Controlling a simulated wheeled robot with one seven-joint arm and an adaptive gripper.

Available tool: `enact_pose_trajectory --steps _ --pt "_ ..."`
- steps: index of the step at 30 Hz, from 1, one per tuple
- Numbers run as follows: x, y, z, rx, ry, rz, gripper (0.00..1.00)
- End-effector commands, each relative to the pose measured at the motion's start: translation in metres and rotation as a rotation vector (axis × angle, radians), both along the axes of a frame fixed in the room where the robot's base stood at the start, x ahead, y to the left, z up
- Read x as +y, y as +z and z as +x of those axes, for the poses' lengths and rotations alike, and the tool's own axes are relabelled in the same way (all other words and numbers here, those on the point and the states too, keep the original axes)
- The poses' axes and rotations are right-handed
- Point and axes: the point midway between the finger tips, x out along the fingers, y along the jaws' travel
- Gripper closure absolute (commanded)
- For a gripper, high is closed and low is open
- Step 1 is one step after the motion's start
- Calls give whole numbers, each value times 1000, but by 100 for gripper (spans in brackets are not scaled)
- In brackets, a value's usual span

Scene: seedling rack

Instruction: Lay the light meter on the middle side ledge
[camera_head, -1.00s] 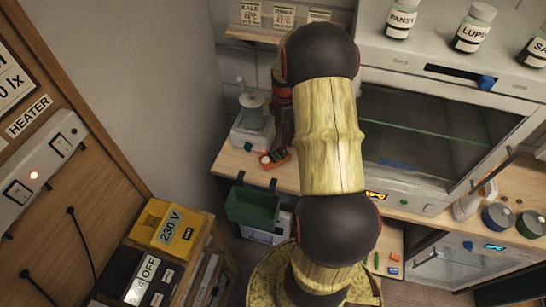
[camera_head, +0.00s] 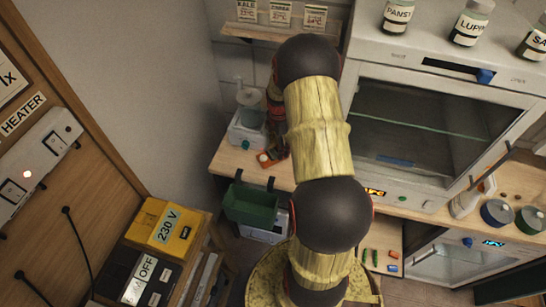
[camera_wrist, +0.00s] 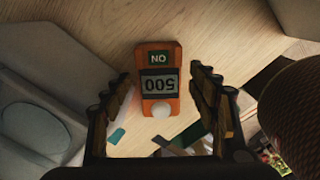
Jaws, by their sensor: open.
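My gripper (camera_wrist: 163,76) is open, with one finger on each side of the meter in the wrist view. I cannot tell whether the fingers touch it. I cannot identify the middle side ledge for certain in these views.
A white device with a clear vessel (camera_head: 248,125) stands left of the meter. A green bin (camera_head: 250,205) hangs on the counter's front edge. A large glass-fronted cabinet (camera_head: 435,120) stands right of my arm. A shelf with seed labels (camera_head: 280,14) is on the back wall.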

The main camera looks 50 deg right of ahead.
Motion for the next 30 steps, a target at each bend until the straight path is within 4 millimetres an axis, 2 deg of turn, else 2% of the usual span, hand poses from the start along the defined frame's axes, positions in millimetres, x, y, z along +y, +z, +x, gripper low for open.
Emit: enact_pose_trajectory --steps 3,6,14,30 --pt "3 -21 2 3 0 2 41" --pt "3 -31 2 2 0 2 41" --pt "3 -33 2 0 0 0 42" --pt "3 -33 2 0 0 0 72"
